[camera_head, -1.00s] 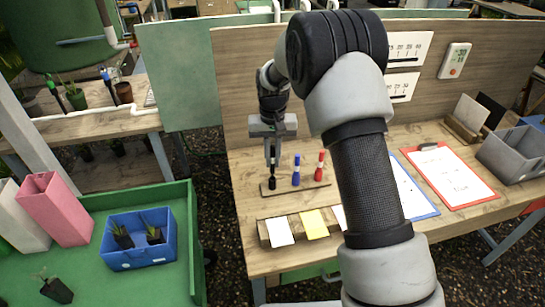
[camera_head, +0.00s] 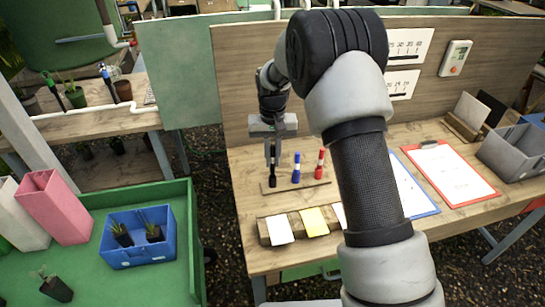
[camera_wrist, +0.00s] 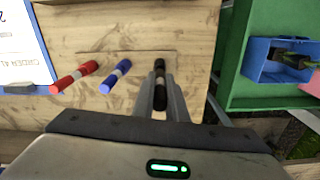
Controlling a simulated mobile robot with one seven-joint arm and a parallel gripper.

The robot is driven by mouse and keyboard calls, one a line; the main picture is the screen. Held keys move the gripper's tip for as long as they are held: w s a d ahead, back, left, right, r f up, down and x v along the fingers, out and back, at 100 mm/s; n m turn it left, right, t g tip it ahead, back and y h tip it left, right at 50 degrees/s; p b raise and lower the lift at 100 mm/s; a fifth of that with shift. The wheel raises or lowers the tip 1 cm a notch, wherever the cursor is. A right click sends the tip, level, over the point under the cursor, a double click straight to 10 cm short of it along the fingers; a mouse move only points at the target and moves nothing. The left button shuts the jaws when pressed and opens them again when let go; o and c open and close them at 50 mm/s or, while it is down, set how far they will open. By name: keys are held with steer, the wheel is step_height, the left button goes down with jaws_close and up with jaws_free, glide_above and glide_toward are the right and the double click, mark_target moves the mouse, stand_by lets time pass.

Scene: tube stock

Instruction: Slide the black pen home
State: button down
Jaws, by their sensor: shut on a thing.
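The black pen (camera_head: 272,180) is upright at the left end of a thin wooden strip (camera_head: 310,187). My gripper (camera_head: 272,162) comes from above and is shut on it. In the wrist view the black pen (camera_wrist: 160,90) shows between the fingers of my gripper (camera_wrist: 168,98). The pen's foot is at the strip, but I cannot tell whether it sits in a hole. The blue pen (camera_head: 296,170) and the red pen (camera_head: 320,165) stand upright on the same strip, to the right and apart from my gripper.
A wooden block with white and yellow cards (camera_head: 314,222) lies in front of the strip. A red clipboard (camera_head: 450,172) and grey bin (camera_head: 512,155) are to the right. A wooden panel (camera_head: 235,85) rises behind. A green cart with a blue crate (camera_head: 138,262) stands to the left.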

mark_target(273, 167)
steer(key=shift+f, duration=0.5)
steer(key=shift+f+b, duration=0.1)
steer(key=shift+b, duration=0.2)
steer(key=shift+f+b, duration=0.9)
steer(key=shift+f, duration=0.55)
steer(key=c, duration=1.7)
jaws_free()
step_height(273, 167, up, 18)
steer(key=shift+f, duration=0.25)
